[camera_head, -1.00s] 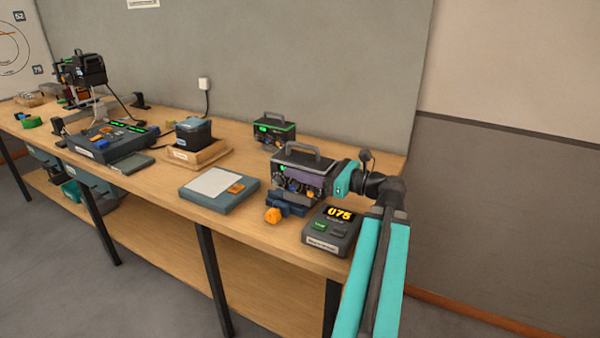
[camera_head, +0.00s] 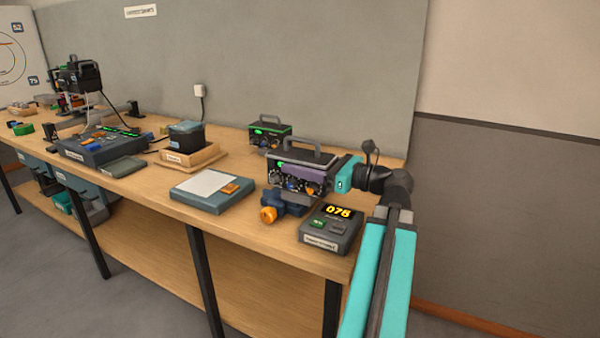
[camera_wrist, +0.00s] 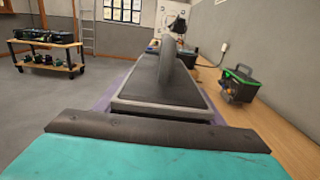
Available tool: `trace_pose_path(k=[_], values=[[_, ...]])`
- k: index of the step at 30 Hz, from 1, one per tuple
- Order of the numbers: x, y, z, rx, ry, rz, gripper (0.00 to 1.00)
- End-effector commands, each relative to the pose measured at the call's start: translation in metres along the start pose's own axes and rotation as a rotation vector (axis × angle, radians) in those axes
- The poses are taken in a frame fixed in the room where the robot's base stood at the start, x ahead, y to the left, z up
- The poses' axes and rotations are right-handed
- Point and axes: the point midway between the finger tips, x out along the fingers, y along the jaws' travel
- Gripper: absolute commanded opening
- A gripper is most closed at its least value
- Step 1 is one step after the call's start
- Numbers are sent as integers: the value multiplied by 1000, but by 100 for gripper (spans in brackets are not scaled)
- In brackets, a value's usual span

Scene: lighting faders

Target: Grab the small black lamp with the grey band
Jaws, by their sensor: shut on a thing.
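My gripper (camera_head: 340,175) reaches in from the right and is shut on the right end of a dark box-shaped unit (camera_head: 303,181) with a purple side, grey top edging and a carrying handle. Its fingertips are hidden in both views. The unit's dark top and handle (camera_wrist: 170,72) fill the middle of the wrist view. A black lamp-like unit (camera_head: 80,75) with a handle sits on a stand at the far left, well away from my gripper. A smaller dark unit (camera_head: 270,131) with a green edge stands behind the held one. I cannot make out a clear grey band.
A blue base with an orange knob (camera_head: 268,215) is below the held unit. A readout box (camera_head: 331,230) stands at the bench's right end. A blue-grey pad (camera_head: 211,190) and a wooden tray (camera_head: 190,158) lie to the left. The wall rises behind the bench.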

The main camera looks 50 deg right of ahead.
Motion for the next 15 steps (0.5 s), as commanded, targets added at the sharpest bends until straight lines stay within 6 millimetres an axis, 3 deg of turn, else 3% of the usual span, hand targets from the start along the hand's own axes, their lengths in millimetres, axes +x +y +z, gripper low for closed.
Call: trace_pose_path(k=[13, 15], values=[[-5, 8, 0, -2, -6, -1, 0], [-15, 18, 2, -3, -6, -3, 0]])
